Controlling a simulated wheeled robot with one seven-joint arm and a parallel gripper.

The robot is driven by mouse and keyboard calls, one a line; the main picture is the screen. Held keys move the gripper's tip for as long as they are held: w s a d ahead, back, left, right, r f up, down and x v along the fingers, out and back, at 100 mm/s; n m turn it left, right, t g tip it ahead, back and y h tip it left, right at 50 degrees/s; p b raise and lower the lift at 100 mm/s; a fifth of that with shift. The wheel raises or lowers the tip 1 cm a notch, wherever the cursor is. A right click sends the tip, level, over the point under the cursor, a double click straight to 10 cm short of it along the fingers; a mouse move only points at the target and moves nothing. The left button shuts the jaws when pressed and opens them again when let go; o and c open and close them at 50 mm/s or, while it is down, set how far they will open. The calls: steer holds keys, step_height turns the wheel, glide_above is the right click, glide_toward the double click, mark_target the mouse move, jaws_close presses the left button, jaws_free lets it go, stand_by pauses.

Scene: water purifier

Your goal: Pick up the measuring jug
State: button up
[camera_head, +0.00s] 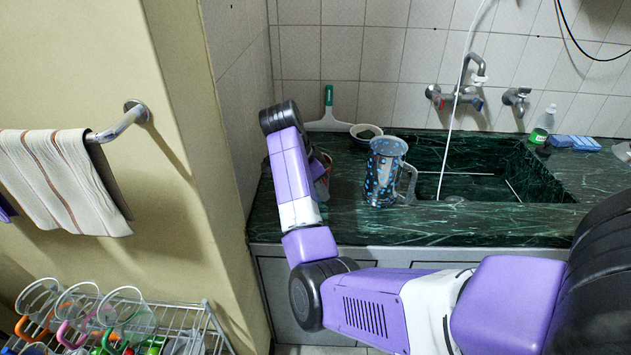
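The measuring jug (384,174) is a clear, blue-tinted jug with dark and light blue spots. It stands upright on the dark green marble counter (400,226), left of the sink, with its handle on the right side. My arm rises from the lower right and bends upward to the left of the jug. The dark wrist joint is near the wall corner, apart from the jug. My gripper is hidden behind my own forearm, so its fingers cannot be made out.
A bowl (366,133) and a green-handled squeegee (328,108) are behind the jug. Partly hidden colourful items (321,172) sit beside my forearm. The sink (470,186) with a tap (458,98) is to the right. A bottle (543,126) and blue sponges (574,143) are farther right.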

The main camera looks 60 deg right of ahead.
steer(key=shift+x, duration=1.15)
jaws_close()
steer(key=shift+r, duration=0.1)
stand_by(0.4)
